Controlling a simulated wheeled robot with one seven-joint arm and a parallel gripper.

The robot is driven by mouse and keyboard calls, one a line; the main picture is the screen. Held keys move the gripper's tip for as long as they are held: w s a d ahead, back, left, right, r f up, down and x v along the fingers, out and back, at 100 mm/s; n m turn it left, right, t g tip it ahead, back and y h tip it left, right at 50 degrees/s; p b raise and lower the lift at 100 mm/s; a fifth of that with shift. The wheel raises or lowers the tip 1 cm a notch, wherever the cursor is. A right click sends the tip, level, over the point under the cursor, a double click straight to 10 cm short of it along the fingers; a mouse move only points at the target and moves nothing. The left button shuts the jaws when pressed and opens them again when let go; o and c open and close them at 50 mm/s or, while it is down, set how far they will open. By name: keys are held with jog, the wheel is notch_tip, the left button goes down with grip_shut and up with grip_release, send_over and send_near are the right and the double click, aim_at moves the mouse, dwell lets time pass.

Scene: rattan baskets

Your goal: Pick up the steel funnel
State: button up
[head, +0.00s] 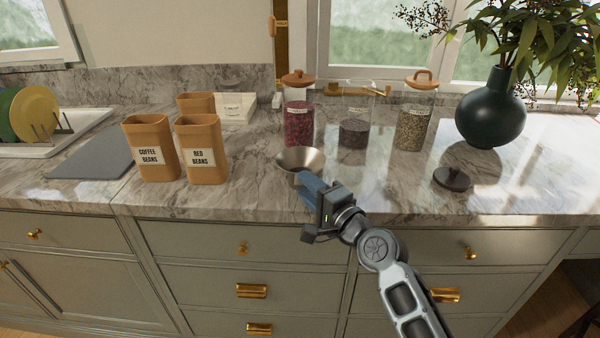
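The steel funnel (299,157) stands on the marble counter near its front edge, in the middle of the head view. Its wide mouth faces up and looks empty. My gripper (307,182) reaches in from the lower right, with its bluish fingers at the near side of the funnel. The fingers overlap the lower front of the funnel in the picture and hide part of it. I cannot tell whether they touch it, or whether they are open or shut.
Behind the funnel stand glass jars with red (299,124), dark (354,132) and greenish (411,128) contents. Tan canisters for coffee beans (151,147) and red beans (201,149) stand to the left. A dark lid (452,179) and a vase (491,112) are right.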

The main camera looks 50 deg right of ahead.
jog(key=x, duration=0.3)
jog(key=shift+w+r, duration=0.1)
grip_shut()
dwell(0.4)
